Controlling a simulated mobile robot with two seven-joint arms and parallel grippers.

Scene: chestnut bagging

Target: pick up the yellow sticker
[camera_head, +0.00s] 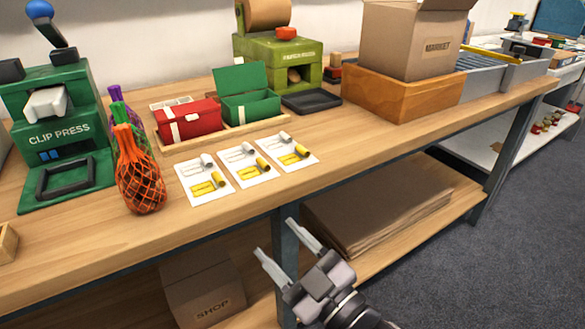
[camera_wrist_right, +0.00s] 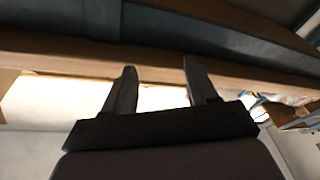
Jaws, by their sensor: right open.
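Three white sheets lie side by side on the workbench: a left sheet (camera_head: 186,171), a middle sheet (camera_head: 229,153) and a right sheet (camera_head: 266,142). Each carries a yellow sticker with a curled end: left (camera_head: 203,188), middle (camera_head: 250,170) and right (camera_head: 290,158). Each sheet also has a whitish curled piece at its upper part. My right gripper (camera_head: 275,237) is open and empty, in front of the bench edge and apart from the sheets. In the right wrist view its two fingers (camera_wrist_right: 158,68) stand apart with nothing between them. My left gripper is not in view.
Orange, green and purple net bags (camera_head: 139,180) stand left of the sheets, beside a green clip press (camera_head: 60,135). Red (camera_head: 187,122) and green (camera_head: 252,108) boxes stand behind the sheets. A wooden crate (camera_head: 400,95) holds a carton. The bench front right of the sheets is clear.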

